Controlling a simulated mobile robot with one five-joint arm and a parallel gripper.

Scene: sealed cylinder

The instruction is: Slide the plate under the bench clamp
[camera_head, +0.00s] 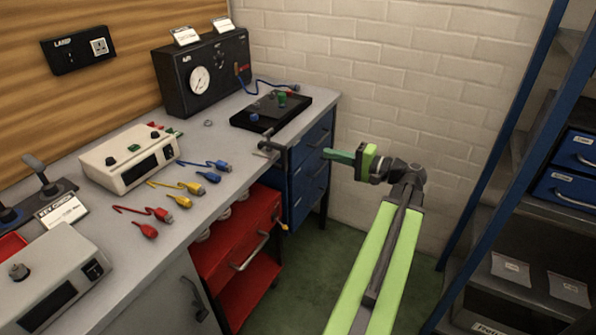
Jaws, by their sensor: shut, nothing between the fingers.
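A flat black plate (299,101) with green, red and blue fittings on top lies near the far right end of the grey bench (222,181). A dark clamp-like fitting (269,145) with a bar sits at the bench's front edge, just in front of the plate. It looks like the bench clamp; I cannot tell whether it touches the plate. My gripper (328,154) is shut and empty, with its green fingers pointing left toward the bench. It hangs in the air to the right of the clamp and plate, apart from both.
A black box with a gauge (200,78) stands behind the plate. A white instrument (130,158) and several coloured leads lie on the bench to the left. A blue-framed shelf (500,140) stands right.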

